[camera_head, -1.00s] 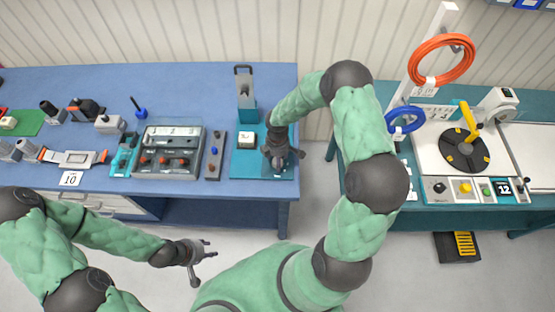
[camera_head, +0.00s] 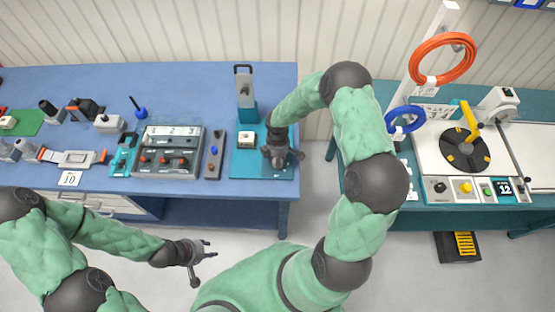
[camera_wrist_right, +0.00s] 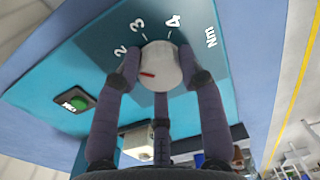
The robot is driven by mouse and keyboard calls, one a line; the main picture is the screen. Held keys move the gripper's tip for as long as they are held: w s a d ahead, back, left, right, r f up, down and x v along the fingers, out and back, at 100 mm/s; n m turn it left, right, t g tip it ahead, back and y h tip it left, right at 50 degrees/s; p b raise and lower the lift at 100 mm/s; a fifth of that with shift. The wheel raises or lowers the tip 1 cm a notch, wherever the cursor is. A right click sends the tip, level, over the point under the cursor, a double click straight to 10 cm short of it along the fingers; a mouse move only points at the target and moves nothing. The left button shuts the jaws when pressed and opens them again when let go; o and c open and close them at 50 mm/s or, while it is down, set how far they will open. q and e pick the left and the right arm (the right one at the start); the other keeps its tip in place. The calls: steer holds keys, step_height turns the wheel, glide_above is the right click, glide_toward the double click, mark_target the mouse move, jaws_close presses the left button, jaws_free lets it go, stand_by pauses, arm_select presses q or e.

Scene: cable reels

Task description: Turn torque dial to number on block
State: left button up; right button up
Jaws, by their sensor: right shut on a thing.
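The torque dial (camera_wrist_right: 161,66) is a pale round knob with a red mark on a teal panel (camera_wrist_right: 95,55). The numbers 2, 3 and 4 and "Nm" are printed around it. The red mark points to the lower left, on the 2 side. My right gripper (camera_wrist_right: 160,75) is shut on the dial; in the head view it (camera_head: 281,152) hides the dial. A cream block (camera_head: 246,140) sits on the panel left of the gripper; it also shows in the wrist view (camera_wrist_right: 137,142), its number unreadable. My left gripper (camera_head: 206,249) is open and empty in front of the blue bench.
A green button (camera_wrist_right: 79,103) with a small label lies on the panel. The right bench carries a turntable (camera_head: 464,150). Floor separates the benches.

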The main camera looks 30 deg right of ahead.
steer(key=m+b, duration=0.3)
steer(key=m, duration=0.1)
steer(key=shift+f+b, duration=0.15)
steer(key=shift+b, duration=0.25)
steer(key=shift+m+b, duration=1.45)
steer(key=shift+m, duration=0.75)
steer(key=o, duration=1.1)
steer(key=shift+o, duration=0.2)
steer(key=shift+r, duration=0.2)
step_height(320, 180, up, 12)
steer(key=shift+d, duration=0.2)
